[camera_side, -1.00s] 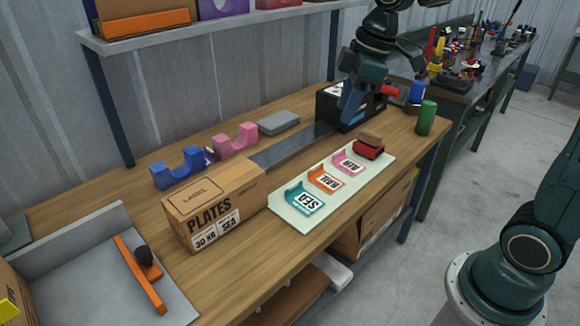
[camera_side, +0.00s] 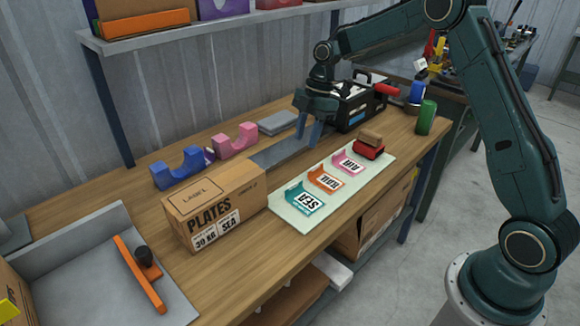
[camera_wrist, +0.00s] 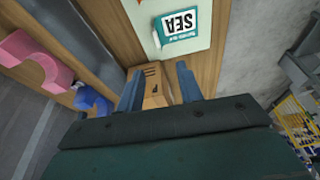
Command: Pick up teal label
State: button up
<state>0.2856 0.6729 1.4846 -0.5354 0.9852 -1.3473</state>
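The teal label (camera_side: 304,201), marked SEA, lies on a pale green mat (camera_side: 284,217) on the wooden bench, nearest the cardboard box. Its teal end curls up. In the wrist view the teal label (camera_wrist: 178,24) is at the top, beyond my fingers. My gripper (camera_side: 312,145) is in the air over the bench, up and behind the labels, pointing down. Its two blue fingers are apart with nothing between them, which also shows in the wrist view (camera_wrist: 157,80). An orange label (camera_side: 325,181) and a pink label (camera_side: 347,163) lie in line on the same mat.
A cardboard PLATES box (camera_side: 214,205) stands left of the mat. A black printer (camera_side: 359,105) and a green cylinder (camera_side: 426,117) stand farther right. Blue (camera_side: 180,170) and pink (camera_side: 236,141) cradles line the back.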

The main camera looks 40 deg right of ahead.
jog(key=shift+w+d+f, duration=0.15)
jog(key=shift+w+f, duration=0.05)
jog(key=shift+f, duration=0.2)
send_near(291, 194)
jog(key=shift+s+f, duration=0.1)
jog(key=shift+f, duration=0.05)
dwell(0.4)
jog(key=shift+f, duration=0.1)
jog(key=shift+x, duration=2.5)
jog(key=shift+c, duration=0.5)
grip_shut()
